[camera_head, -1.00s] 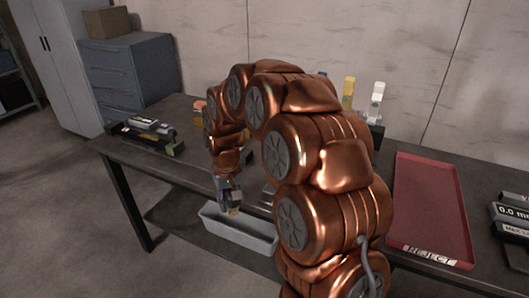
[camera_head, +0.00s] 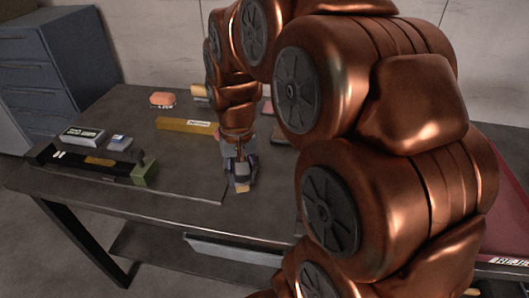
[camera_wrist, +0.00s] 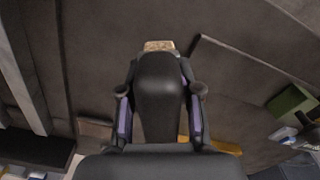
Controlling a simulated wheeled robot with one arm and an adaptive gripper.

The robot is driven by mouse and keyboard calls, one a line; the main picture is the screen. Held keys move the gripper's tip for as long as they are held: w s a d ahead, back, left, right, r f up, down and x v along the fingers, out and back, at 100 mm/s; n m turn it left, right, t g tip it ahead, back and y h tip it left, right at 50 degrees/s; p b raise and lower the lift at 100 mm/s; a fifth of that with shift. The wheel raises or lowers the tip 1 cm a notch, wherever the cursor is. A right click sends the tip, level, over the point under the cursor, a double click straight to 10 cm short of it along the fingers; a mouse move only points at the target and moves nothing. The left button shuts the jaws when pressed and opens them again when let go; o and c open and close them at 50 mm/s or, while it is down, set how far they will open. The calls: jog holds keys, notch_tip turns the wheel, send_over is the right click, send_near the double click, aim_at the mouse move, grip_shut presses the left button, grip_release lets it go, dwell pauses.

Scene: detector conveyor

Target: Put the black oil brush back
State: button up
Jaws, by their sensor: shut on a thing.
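My gripper (camera_head: 239,165) is low near the table's front edge in the head view, pointing down. In the wrist view, its two purple-padded fingers (camera_wrist: 160,118) are shut on the black oil brush (camera_wrist: 158,85). The brush has a rounded black body and a tan bristle end, which points away from the gripper. In the head view only the tan tip of the brush (camera_head: 242,188) shows clearly below the fingers. I cannot tell whether the tip touches the table. The brush holder is not seen now; my arm covers the back right.
The dark table (camera_head: 100,200) carries a black gauge rail with a green block (camera_head: 144,175), a yellow bar (camera_head: 187,126) and an orange block (camera_head: 162,99). A red reject tray (camera_head: 500,165) is at the right, partly behind my arm. A grey bin (camera_head: 235,248) sits below the front edge.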

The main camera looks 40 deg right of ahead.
jog(key=p, duration=0.2)
send_over(278, 161)
jog(key=shift+f, duration=0.75)
notch_tip(278, 161, down, 3)
jog(key=shift+s+r, duration=0.1)
jog(key=shift+r, duration=0.1)
jog(key=shift+f, duration=0.5)
jog(key=shift+f, duration=0.15)
jog(key=o, duration=1.1)
